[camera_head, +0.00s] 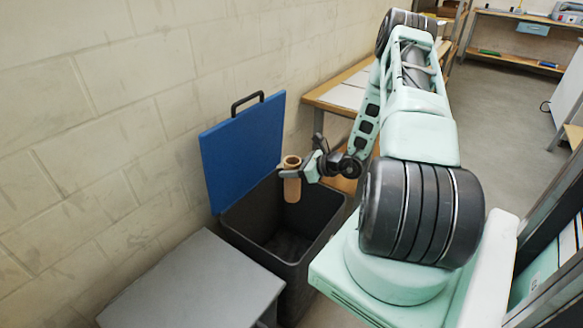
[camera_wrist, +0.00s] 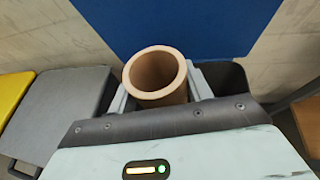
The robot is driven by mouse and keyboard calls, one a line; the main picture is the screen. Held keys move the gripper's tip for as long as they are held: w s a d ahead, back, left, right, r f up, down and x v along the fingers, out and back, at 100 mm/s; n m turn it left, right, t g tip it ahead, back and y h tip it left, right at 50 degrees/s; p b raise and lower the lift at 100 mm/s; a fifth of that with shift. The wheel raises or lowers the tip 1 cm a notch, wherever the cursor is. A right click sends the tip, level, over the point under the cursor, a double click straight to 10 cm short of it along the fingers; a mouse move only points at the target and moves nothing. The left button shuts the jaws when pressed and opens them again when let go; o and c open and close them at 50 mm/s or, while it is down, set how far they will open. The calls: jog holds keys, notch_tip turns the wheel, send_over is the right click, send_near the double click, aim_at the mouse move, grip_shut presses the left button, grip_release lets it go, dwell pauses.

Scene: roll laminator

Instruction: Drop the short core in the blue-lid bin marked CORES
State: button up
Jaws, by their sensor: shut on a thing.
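The short core (camera_head: 292,184) is a brown cardboard tube, held upright. My gripper (camera_head: 292,171) is shut on it near its top, above the opening of the dark bin (camera_head: 233,230). The bin's blue lid (camera_head: 245,148) stands open, leaning back against the wall, with a black handle on top. The core (camera_wrist: 156,76) also shows in the wrist view between my gripper's fingers (camera_wrist: 160,90), its open end facing the camera. The blue lid (camera_wrist: 170,25) is behind it there. No CORES marking is visible. The bin's inside looks dark and empty where it shows.
A grey lidded bin (camera_head: 195,285) stands next to the open bin, at the front. A yellow lid (camera_wrist: 14,92) shows beyond a grey one in the wrist view. A wooden table with papers (camera_head: 340,95) stands behind the bin. A block wall runs along the left.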

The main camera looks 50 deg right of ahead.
jog(key=o, duration=1.1)
jog(key=shift+s, duration=0.1)
jog(key=b+v, duration=0.1)
jog(key=v, duration=1.6)
jog(key=shift+s+r+b, duration=0.1)
jog(key=shift+r+b, duration=0.05)
jog(key=shift+b, duration=0.25)
jog(key=w+a+r+n+g+y, duration=0.2)
jog(key=a+r+n+g, duration=0.15)
jog(key=a+n, duration=0.4)
jog(key=w+a+r+n+g+y, duration=0.2)
jog(key=w+a+n+g, duration=0.15)
jog(key=a, duration=0.75)
jog(key=w+a+r+n+g+y, duration=0.2)
jog(key=a+r+n+g, duration=0.15)
jog(key=a+n, duration=0.4)
jog(key=s+a+r+n+h, duration=0.2)
jog(key=s+a+n+h, duration=0.1)
jog(key=s+a+n, duration=0.2)
jog(key=s+a+r+n+g+h, duration=0.1)
jog(key=s+a+r+n+h, duration=0.1)
jog(key=s+a+n, duration=0.3)
jog(key=s+a+r+n+g+h, duration=0.1)
jog(key=s+a+n+h, duration=0.3)
jog(key=a+n, duration=0.8)
jog(key=shift+s+a+r+g, duration=0.25)
jog(key=shift+s+r, duration=0.3)
jog(key=shift+r, duration=0.2)
